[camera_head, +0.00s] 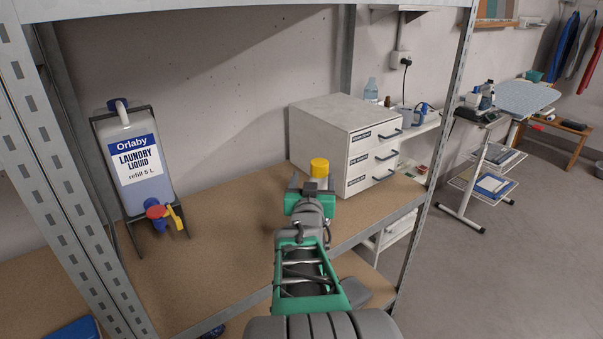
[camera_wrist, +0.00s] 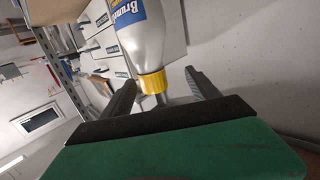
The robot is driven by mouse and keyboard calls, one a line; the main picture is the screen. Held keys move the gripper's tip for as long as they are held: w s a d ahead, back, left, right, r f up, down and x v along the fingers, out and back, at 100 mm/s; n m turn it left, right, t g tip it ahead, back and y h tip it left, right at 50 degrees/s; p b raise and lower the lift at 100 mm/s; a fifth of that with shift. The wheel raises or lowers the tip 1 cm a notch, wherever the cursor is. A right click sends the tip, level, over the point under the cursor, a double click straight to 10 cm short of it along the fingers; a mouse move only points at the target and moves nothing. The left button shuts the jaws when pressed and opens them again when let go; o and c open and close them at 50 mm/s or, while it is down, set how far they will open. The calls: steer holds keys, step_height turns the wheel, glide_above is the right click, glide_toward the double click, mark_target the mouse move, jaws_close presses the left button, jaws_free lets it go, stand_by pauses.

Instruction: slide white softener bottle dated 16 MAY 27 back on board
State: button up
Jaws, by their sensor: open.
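A whitish bottle (camera_wrist: 138,35) with a blue and white label reading "Brune…" and a yellow cap (camera_wrist: 152,83) shows in the wrist view. Its date is not readable. In the head view only its yellow cap (camera_head: 319,168) shows; my arm hides the body. My gripper (camera_wrist: 158,88) is open, with one finger on each side of the capped end and visible gaps beside it. In the head view my gripper (camera_head: 311,188) is above the brown shelf board (camera_head: 225,220), near its front edge. The contact between bottle and board is hidden.
A grey drawer unit (camera_head: 325,135) stands on the board just behind and right of the cap. A laundry liquid container (camera_head: 135,165) in a black stand is at the left. A metal upright (camera_head: 430,150) bounds the right end. The board between container and drawers is clear.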

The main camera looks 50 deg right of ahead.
mark_target(320, 161)
steer(key=shift+s+d+r+h, duration=0.35)
steer(key=shift+d+r+h, duration=0.1)
steer(key=shift+d, duration=0.2)
steer(key=shift+w+d+r, duration=0.1)
steer(key=shift+d+r, duration=0.05)
steer(key=shift+d, duration=0.15)
steer(key=x, duration=0.7)
steer(key=shift+p, duration=0.3)
steer(key=shift+c, duration=0.2)
jaws_close()
